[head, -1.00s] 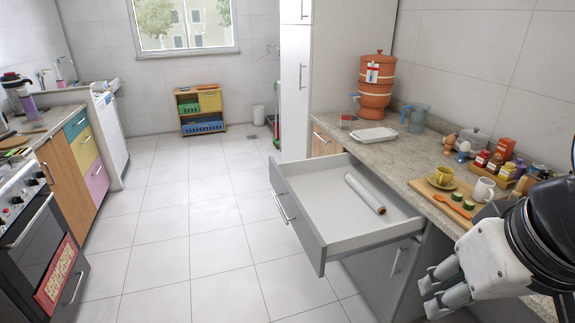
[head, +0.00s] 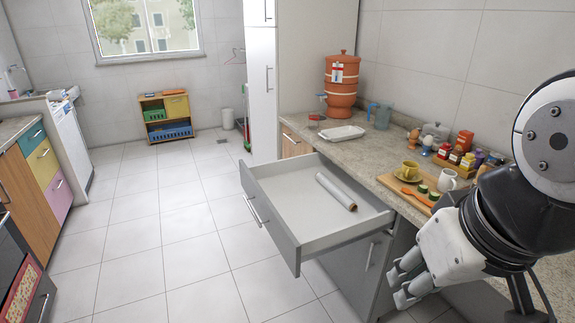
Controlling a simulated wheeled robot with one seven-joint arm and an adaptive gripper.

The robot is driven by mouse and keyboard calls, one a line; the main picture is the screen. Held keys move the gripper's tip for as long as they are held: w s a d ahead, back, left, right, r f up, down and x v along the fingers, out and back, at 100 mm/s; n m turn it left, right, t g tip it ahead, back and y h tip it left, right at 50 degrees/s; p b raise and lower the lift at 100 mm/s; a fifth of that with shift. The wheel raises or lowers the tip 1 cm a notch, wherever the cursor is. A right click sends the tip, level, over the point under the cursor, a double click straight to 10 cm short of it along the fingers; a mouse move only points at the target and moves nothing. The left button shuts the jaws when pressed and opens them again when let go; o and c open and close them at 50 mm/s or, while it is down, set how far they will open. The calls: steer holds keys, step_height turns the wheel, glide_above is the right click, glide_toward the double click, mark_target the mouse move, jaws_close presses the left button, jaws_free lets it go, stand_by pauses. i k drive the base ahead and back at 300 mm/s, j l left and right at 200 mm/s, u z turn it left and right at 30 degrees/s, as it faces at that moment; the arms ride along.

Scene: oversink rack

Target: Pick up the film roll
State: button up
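The film roll (head: 336,192) is a white-grey tube with a brown core end. It lies diagonally in the open drawer (head: 270,190), near the drawer's right side. The drawer is pulled out from under the counter and holds nothing else that I can see. My gripper (head: 397,285) is at the lower right, in front of the cabinet below the counter and to the right of the drawer. It is apart from the roll and looks empty. Its two fingers show a gap between them.
The tiled floor (head: 160,240) left of the drawer is clear.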

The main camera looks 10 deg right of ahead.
mark_target(343, 196)
steer(key=i+j+z, duration=0.4)
steer(key=i+j, duration=1.85)
